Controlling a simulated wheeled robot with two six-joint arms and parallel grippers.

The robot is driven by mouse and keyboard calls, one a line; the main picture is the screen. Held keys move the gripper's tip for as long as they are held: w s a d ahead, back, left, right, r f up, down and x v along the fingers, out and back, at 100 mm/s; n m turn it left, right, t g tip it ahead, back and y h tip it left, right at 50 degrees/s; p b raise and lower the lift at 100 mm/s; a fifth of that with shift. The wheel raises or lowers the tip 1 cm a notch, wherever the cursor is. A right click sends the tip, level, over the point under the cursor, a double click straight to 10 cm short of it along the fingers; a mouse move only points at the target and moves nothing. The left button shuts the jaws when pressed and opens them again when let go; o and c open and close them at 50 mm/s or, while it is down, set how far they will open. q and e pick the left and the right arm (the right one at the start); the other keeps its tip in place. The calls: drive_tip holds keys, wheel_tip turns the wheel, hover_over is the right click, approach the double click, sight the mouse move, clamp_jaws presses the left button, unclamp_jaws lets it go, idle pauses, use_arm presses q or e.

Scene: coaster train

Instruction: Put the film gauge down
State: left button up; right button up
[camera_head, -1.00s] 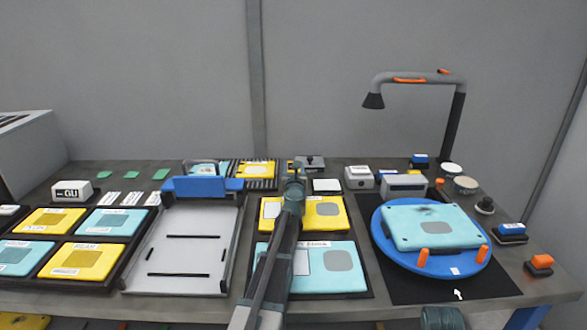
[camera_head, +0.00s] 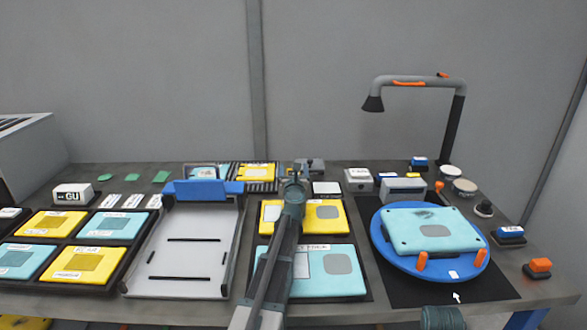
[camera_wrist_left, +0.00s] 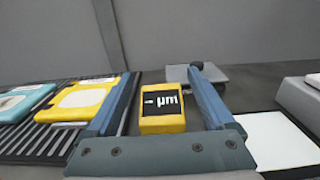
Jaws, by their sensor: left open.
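The film gauge (camera_wrist_left: 162,108) is a small yellow block with a black display reading "µm". In the left wrist view it sits between the two blue-grey fingers of my left gripper (camera_wrist_left: 161,72), with a gap visible on both sides. The gripper is open. It appears to rest on the bench, though its underside is hidden. In the head view my left gripper (camera_head: 297,169) is at the back middle of the bench and mostly covers the gauge. My right gripper is out of view; only part of that arm shows at the lower edge.
A grey plate (camera_wrist_left: 202,74) lies just behind the gauge. A ribbed rack (camera_wrist_left: 35,142) with yellow and light-blue cases is at its left. A white pad (camera_wrist_left: 275,140) lies at the right. A blue turntable (camera_head: 385,252) and lamp (camera_head: 455,125) stand farther right.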

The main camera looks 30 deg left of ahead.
use_arm(q)
drive_tip(key=v, duration=1)
drive_tip(key=shift+s+d, duration=0.15)
drive_tip(key=shift+s, duration=0.2)
